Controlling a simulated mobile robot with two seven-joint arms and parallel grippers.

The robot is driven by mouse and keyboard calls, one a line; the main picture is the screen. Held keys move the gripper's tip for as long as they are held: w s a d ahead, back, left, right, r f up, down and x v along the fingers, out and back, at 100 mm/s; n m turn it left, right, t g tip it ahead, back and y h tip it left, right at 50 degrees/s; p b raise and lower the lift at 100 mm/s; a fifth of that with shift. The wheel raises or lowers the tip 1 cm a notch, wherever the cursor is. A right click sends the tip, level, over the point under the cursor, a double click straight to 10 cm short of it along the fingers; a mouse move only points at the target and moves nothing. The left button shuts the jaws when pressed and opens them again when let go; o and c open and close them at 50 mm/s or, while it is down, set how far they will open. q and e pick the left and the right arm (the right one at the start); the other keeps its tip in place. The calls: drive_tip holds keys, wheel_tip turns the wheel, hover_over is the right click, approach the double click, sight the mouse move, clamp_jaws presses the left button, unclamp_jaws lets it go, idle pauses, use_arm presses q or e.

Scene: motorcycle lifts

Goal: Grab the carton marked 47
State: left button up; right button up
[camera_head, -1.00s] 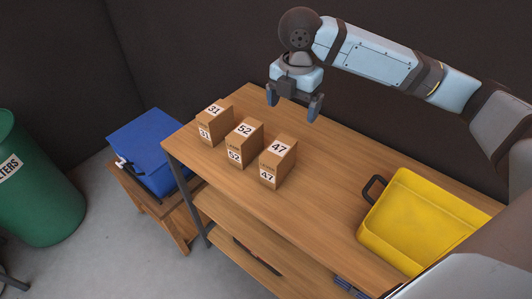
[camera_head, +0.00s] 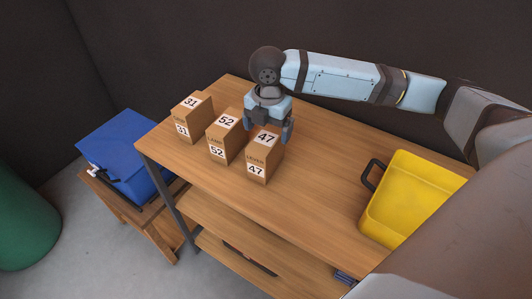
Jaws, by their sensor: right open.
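The carton marked 47 (camera_head: 262,161) stands upright on the wooden workbench (camera_head: 310,200), the rightmost of three brown cartons in a row. My right gripper (camera_head: 268,129) is open at the carton's top, with its fingers pointing down around the upper back part. One finger shows on the right side and one on the left, near the carton marked 52. Whether the fingers touch the carton cannot be told. My left gripper is not in view.
The carton marked 52 (camera_head: 225,137) stands close to the left, and the carton marked 31 (camera_head: 189,117) farther left. A yellow bin (camera_head: 412,195) with a dark handle stands at the right. A blue box (camera_head: 124,158) sits on a low wooden stand at the left. The bench between carton 47 and the bin is clear.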

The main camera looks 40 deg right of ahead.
sight(266, 138)
drive_tip(key=f, duration=0.5)
drive_tip(key=shift+w+f, duration=0.1)
drive_tip(key=shift+w, duration=0.2)
drive_tip(key=shift+c, duration=0.4)
drive_tip(key=c, duration=1)
